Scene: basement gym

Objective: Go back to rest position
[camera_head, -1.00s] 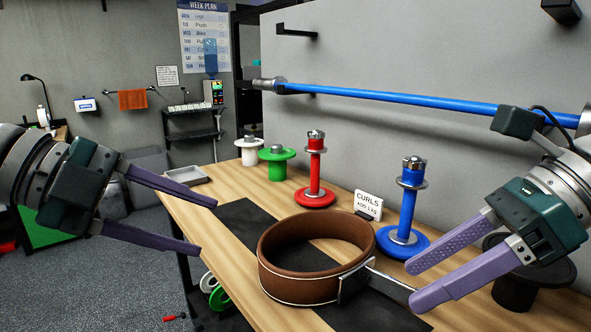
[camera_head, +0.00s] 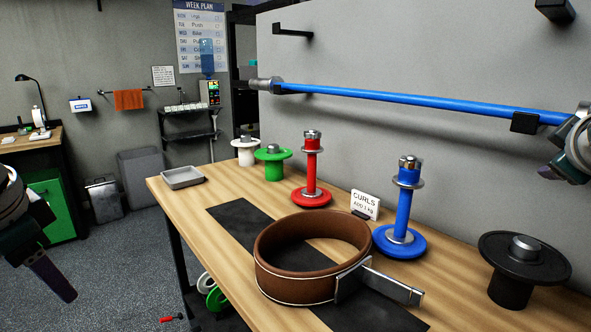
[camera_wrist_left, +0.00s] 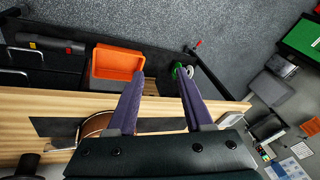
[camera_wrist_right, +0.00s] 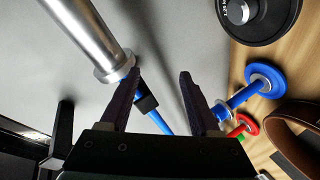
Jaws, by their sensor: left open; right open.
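My left gripper (camera_head: 52,278) is at the lower left of the head view, off the table's left side, fingers pointing down. In the left wrist view its two purple fingers (camera_wrist_left: 157,90) are apart with nothing between them. In the right wrist view my right gripper (camera_wrist_right: 160,85) is open and empty. The blue bar (camera_wrist_right: 155,115) and its metal end appear beyond the fingers there; I cannot tell how close they are.
The wooden table (camera_head: 232,272) carries a brown belt (camera_head: 300,278), a red stand (camera_head: 312,170), a blue stand (camera_head: 402,205), a black plate stand (camera_head: 522,262) and a grey tray (camera_head: 183,178). The blue bar (camera_head: 400,98) hangs along the wall.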

